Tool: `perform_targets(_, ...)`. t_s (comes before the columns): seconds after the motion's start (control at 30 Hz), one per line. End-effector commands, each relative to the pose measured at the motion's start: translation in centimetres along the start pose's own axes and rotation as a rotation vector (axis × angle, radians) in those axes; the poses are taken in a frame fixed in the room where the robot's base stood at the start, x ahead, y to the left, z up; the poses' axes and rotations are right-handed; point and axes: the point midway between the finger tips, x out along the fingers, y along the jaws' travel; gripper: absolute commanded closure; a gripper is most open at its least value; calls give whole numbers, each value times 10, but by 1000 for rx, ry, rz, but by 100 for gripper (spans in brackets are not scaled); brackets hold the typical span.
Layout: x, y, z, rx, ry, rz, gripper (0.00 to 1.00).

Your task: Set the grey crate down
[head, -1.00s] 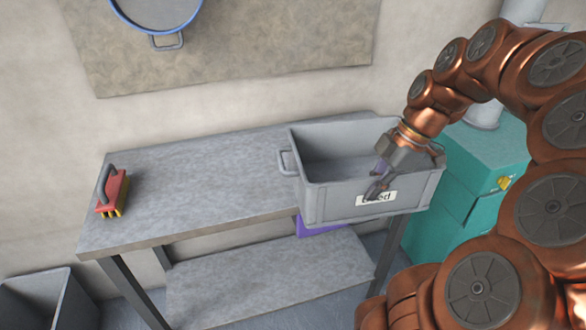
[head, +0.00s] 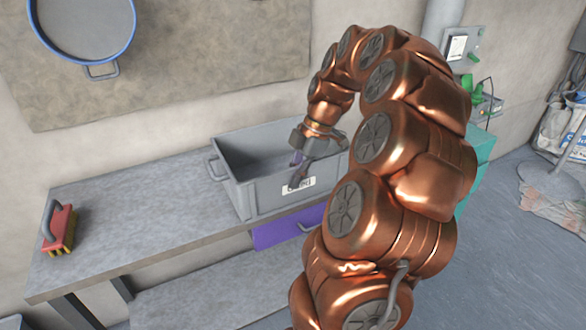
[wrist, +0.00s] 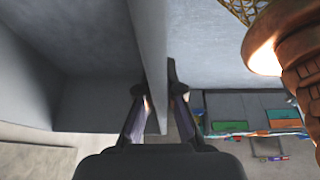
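The grey crate (head: 262,200) is upright over the right part of the grey workbench (head: 140,215), near its front edge. A white label (head: 299,186) is on its front wall. I cannot tell for certain whether its base rests on the bench. My gripper (head: 300,174) is at the crate's front wall. In the wrist view, my gripper (wrist: 157,90) has one finger on each side of the crate wall (wrist: 149,45) and looks shut on it. The crate's right end is partly hidden behind my arm.
A red brush (head: 60,229) lies at the bench's left end, with clear bench top between it and the crate. A purple drawer front (head: 285,232) shows under the bench top. A teal cabinet (head: 479,165) stands to the right. A blue-rimmed round sieve (head: 85,25) hangs on the wall.

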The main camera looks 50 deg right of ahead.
Motion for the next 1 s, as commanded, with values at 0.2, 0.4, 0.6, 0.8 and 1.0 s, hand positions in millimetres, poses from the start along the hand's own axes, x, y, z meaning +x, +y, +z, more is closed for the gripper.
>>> perform_targets(0.2,-3,25,12,1,-1,2,100)
perform_targets(0.4,-5,47,22,1,-2,3,100)
perform_targets(0.6,-5,61,29,2,1,0,100)
perform_targets(0.8,-5,66,32,1,0,2,100)
perform_targets(1.0,-6,71,34,0,0,3,100)
